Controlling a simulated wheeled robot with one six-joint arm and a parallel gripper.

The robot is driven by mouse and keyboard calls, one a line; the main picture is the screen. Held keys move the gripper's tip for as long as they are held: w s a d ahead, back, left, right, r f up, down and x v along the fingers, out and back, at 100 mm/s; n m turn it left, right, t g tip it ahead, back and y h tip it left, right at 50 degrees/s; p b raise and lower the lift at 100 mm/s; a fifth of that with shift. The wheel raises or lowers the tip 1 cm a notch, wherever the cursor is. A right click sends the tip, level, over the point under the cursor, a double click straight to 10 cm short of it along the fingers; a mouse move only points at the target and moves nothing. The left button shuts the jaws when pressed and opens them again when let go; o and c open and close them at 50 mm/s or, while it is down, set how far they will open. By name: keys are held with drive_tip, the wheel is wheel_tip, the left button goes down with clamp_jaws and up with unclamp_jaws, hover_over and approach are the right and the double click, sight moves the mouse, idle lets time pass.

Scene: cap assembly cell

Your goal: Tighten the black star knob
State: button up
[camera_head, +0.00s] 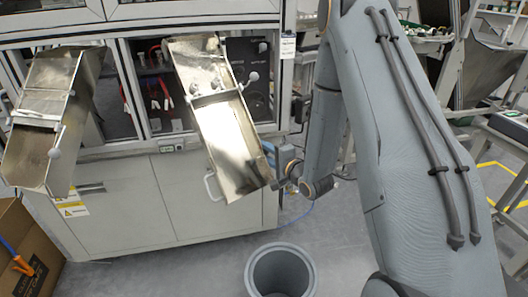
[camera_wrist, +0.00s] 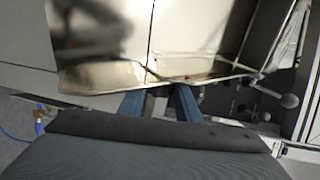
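No black star knob can be made out in either view. The metal chute (camera_head: 228,140) slopes down at the cabinet's front, and its lower edge (camera_wrist: 150,77) crosses the wrist view. My gripper (camera_wrist: 158,100) reaches to this edge with its two blue fingers apart, pale grey between them. The fingertips pass out of sight at the chute's edge, so whether they hold something is hidden. In the head view my gripper (camera_head: 270,154) is beside the chute's lower right side, partly hidden by it.
Grey ball knobs (camera_wrist: 288,100) stick out right of my fingers. A second chute (camera_head: 45,120) hangs at the left. A grey bin (camera_head: 281,272) stands on the floor below, with a cardboard box (camera_head: 25,250) at the left. Floor is clear between them.

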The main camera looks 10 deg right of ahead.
drive_tip(key=shift+r+g+p, duration=0.15)
drive_tip(key=shift+g+p, duration=0.15)
drive_tip(key=shift+p, duration=0.3)
drive_tip(key=g+h+p, duration=0.1)
drive_tip(key=g+p, duration=0.1)
drive_tip(key=p, duration=0.2)
drive_tip(key=shift+r, duration=0.2)
drive_tip(key=g+p, duration=0.2)
drive_tip(key=p, duration=0.2)
drive_tip(key=g+h+p, duration=0.1)
drive_tip(key=g+p, duration=0.1)
drive_tip(key=p, duration=0.2)
drive_tip(key=shift+f+h, duration=0.1)
drive_tip(key=shift+h, duration=0.2)
drive_tip(key=g+p, duration=0.1)
drive_tip(key=p, duration=0.1)
drive_tip(key=shift+f+g+p, duration=0.1)
drive_tip(key=shift+g+p, duration=0.2)
drive_tip(key=shift+f+g+h+p, duration=0.15)
drive_tip(key=shift+g+h+p, duration=0.2)
drive_tip(key=shift+p, duration=0.65)
drive_tip(key=o, duration=1.1)
drive_tip(key=shift+c, duration=0.2)
